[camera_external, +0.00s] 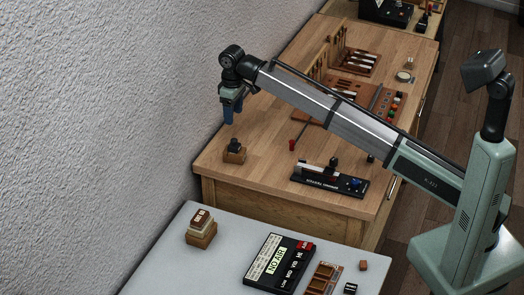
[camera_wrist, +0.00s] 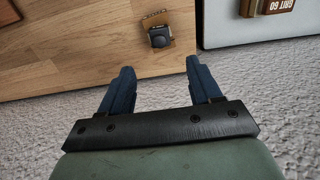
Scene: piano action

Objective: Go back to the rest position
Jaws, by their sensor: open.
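My gripper (camera_external: 231,113) hangs at the end of my outstretched arm in the external view. It is above the wooden bench (camera_external: 222,176), near its wall-side end. In the wrist view my gripper (camera_wrist: 158,82) shows two blue fingers spread apart with nothing between them. A small wooden block with a black piece on it (camera_external: 234,152) stands on the bench below the gripper. The black piece and block also show in the wrist view (camera_wrist: 159,37), beyond the fingertips and apart from them.
A black tray-like device (camera_external: 330,181) sits at the bench's front edge. Tool boards (camera_external: 355,100) lie farther back. A grey table (camera_external: 190,262) in front holds a block stack (camera_external: 201,228) and a black labelled panel (camera_external: 279,262). The textured wall (camera_external: 100,110) is close on the left.

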